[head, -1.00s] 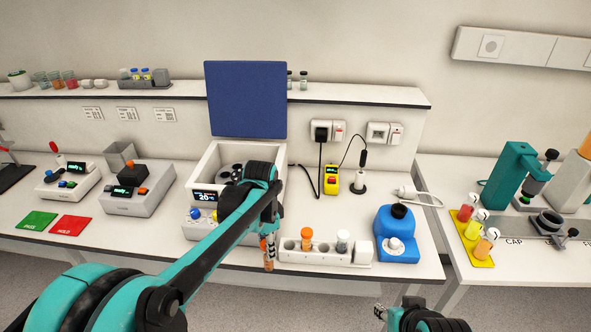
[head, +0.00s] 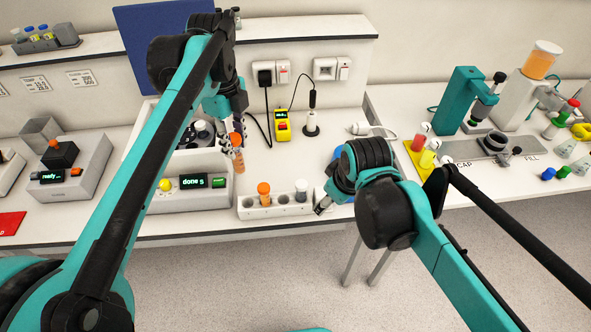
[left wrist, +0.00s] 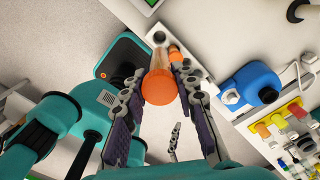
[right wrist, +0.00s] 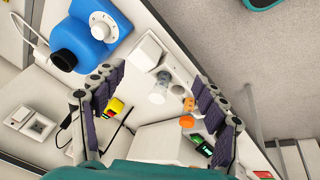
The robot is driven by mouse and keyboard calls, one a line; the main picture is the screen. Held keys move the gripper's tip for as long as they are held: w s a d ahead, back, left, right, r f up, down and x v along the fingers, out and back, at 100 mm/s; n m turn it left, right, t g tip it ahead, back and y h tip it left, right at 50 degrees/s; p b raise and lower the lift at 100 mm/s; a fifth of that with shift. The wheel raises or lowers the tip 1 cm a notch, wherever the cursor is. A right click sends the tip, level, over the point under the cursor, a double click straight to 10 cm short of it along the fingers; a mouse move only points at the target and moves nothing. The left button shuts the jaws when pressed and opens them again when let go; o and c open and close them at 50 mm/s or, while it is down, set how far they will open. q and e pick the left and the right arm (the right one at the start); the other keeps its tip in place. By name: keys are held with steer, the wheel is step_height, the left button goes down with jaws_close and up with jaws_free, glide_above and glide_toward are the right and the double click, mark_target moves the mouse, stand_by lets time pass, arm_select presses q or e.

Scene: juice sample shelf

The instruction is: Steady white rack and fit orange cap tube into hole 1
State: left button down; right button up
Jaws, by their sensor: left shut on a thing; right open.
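The white rack (head: 256,212) stands near the bench's front edge. An orange-capped tube (head: 264,190) and a pale-capped tube (head: 301,188) stand in it; its leftmost hole (head: 249,202) looks empty. My left gripper (head: 233,141) is shut on another orange-capped tube (head: 239,162), held above and behind the rack's left end, roughly upright. Its cap (left wrist: 158,88) lies between the fingers in the left wrist view. My right gripper (head: 323,206) is open at the rack's right end. In the right wrist view the white end block (right wrist: 147,52) and pale cap (right wrist: 158,95) show between its fingers; contact cannot be told.
A white machine (head: 158,200) with a "done" display and raised blue lid (head: 150,40) stands left of the rack. A blue device (right wrist: 88,32) is beside the rack's right end. A yellow meter (head: 282,125) stands behind. A second bench with tubes is at right.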

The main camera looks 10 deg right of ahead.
mark_target(299, 200)
steer(key=w+a+n+g, duration=0.1)
steer(key=w+a+n, duration=0.1)
steer(key=w+n, duration=0.1)
steer(key=w+a+f+n+g, duration=0.1)
steer(key=w+a+n, duration=0.1)
steer(key=w+n, duration=0.1)
steer(key=w+a+n+g, duration=0.1)
steer(key=w+a+n, duration=0.1)
steer(key=w+n, duration=0.1)
steer(key=shift+a+f+n+g, duration=0.2)
steer(key=shift+f+n+g, duration=0.1)
steer(key=shift+f+g, duration=0.1)
steer(key=shift+w+a+f+n, duration=0.25)
steer(key=shift+w+a+n, duration=0.1)
steer(key=shift+n, duration=0.15)
step_height(299, 200, down, 12)
steer(key=c, duration=1.5)
arm_select(q)
step_height(299, 200, down, 14)
steer(key=shift+r, duration=0.2)
